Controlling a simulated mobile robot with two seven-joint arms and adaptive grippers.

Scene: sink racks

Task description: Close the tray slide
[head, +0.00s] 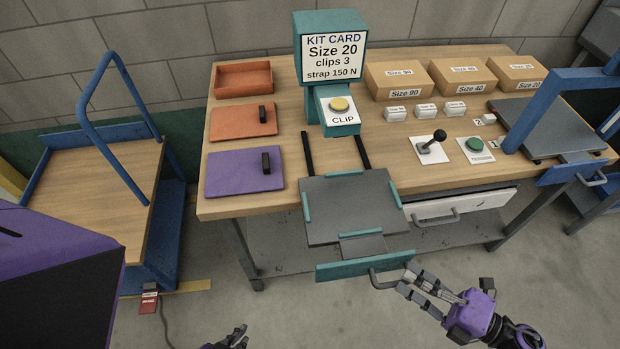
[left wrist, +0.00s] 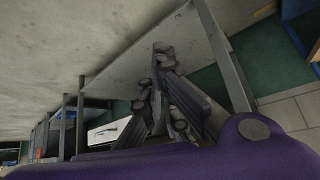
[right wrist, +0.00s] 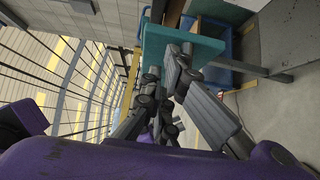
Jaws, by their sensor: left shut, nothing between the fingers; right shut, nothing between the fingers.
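The tray slide (head: 345,225) is a grey plate with teal edge guides, drawn out past the table's front edge on two dark rails (head: 352,150). Its teal front panel (head: 345,269) carries a grey handle (head: 376,279). No object lies on the plate. My right gripper (head: 411,281) is shut and empty at the right end of the panel, beside the handle; whether it touches is unclear. The teal panel (right wrist: 180,45) shows beyond its fingertips in the right wrist view. My left gripper (head: 240,336) is shut and empty at the bottom edge, away from the slide.
The teal kit card stand (head: 330,45) with a yellow CLIP button stands behind the slide. Orange and purple lids lie at left. A white drawer (head: 460,204) sits partly open right of the slide. A lever (head: 432,143) and green button are on the table.

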